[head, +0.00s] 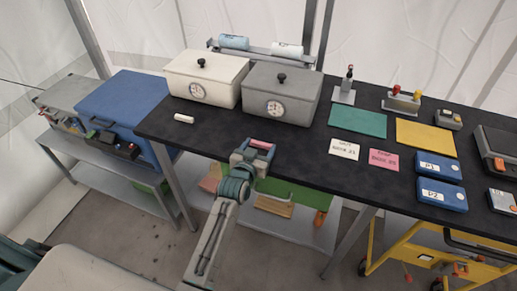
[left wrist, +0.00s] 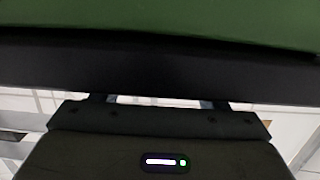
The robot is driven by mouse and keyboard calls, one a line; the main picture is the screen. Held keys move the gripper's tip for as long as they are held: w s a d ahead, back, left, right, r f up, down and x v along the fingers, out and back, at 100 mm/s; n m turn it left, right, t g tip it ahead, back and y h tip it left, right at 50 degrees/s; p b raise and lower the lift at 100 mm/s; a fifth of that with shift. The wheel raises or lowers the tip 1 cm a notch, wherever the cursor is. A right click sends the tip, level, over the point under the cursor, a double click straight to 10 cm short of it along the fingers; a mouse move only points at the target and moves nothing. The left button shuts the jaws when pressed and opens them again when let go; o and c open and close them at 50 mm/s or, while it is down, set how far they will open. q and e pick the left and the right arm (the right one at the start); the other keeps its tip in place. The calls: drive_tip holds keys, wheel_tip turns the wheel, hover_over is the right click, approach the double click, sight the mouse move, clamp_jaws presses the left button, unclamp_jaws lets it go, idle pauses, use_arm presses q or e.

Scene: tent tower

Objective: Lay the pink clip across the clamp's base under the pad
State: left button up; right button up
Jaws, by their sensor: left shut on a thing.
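My left gripper (head: 259,147) is shut on the pink clip (head: 262,142) at the front edge of the black table. The clip lies crosswise between the fingertips. In the left wrist view the gripper body fills the bottom, and I cannot make out the clip there. A small upright device with a grey base and a dark, red-marked handle, which looks like the clamp (head: 345,86), stands at the back of the table, right of the grey box. It is well apart from my gripper; its pad is too small to make out. My right gripper is not in view.
The black table (head: 220,122) holds a white box (head: 206,80) and a grey box (head: 283,95) with dials, and a white clip (head: 184,118). Right of them are a green mat (head: 358,121), a yellow mat (head: 426,138), cards and blue cases.

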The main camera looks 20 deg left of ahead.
use_arm(q)
drive_tip(key=shift+s, duration=0.3)
drive_tip(key=o, duration=0.9)
drive_tip(key=shift+o, duration=0.2)
drive_tip(key=shift+w+f, duration=0.1)
drive_tip(key=shift+w, duration=0.05)
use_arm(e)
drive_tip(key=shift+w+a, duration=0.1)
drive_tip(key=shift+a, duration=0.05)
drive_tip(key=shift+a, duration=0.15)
use_arm(q)
drive_tip(key=shift+r, duration=0.35)
drive_tip(key=s+r+b, duration=0.1)
drive_tip(key=s+b, duration=0.1)
drive_tip(key=s, duration=1)
drive_tip(key=shift+a+r, duration=0.15)
drive_tip(key=shift+r, duration=0.15)
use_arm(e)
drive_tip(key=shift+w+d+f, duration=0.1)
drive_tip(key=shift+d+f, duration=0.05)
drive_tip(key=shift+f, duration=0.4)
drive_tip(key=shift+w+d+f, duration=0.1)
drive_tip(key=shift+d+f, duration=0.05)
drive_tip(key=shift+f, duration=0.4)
